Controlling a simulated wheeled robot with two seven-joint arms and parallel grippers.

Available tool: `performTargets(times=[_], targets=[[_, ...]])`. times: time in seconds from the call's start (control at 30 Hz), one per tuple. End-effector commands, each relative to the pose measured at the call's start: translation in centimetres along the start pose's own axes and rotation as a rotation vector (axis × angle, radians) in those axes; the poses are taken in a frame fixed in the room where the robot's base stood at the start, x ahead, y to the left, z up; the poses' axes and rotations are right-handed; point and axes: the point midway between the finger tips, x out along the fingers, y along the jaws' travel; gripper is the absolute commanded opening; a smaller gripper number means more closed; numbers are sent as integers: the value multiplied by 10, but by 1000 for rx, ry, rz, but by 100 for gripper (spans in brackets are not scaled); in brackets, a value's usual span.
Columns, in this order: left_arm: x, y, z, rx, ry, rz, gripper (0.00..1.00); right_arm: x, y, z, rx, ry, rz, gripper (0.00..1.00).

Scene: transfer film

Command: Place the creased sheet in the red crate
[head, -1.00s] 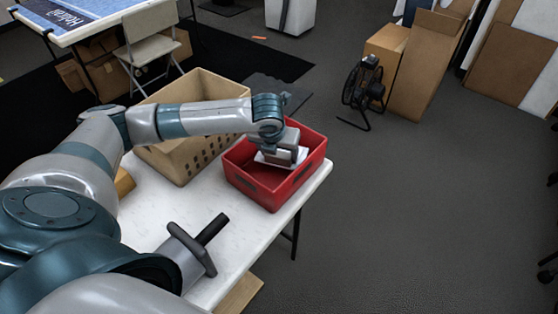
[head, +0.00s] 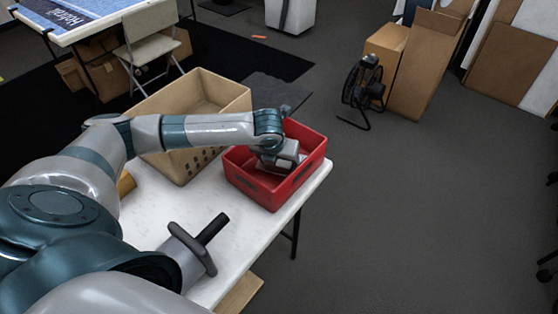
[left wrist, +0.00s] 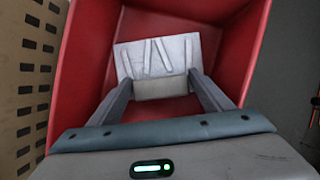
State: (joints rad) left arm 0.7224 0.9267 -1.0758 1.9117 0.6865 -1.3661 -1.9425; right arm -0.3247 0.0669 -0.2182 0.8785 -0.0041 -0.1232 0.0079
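The red crate (head: 279,195) stands on the white table near its right corner. My left gripper (head: 276,165) reaches down inside it. The creased sheet (left wrist: 155,58) is pale, with dark crease lines, and lies inside the crate walls in the left wrist view. A beige block-like part (left wrist: 160,87) at its near edge sits between the two fingers of my left gripper (left wrist: 161,80), which appear closed against its sides. In the head view, the sheet is mostly hidden by the gripper and crate wall.
A beige crate with holes (head: 205,97) stands left of the red crate, close beside it. The white table (head: 150,210) has bare surface in front. A black fan (head: 364,92) and cardboard boxes stand on the floor beyond.

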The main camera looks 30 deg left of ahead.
Motion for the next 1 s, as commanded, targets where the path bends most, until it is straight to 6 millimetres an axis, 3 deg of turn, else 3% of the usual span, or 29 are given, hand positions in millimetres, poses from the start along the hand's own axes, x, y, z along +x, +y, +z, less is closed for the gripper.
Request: performTargets(times=[0.27,0.47,1.0], targets=[[-2,0,1,0,-1,0,73,1,1,0,0,2,1,0],[-16,0,2,0,-2,-1,73,1,0,-4,0,11,0,0],[-103,0,2,0,-3,-1,73,4,-2,-24,-1,57,-2,0]])
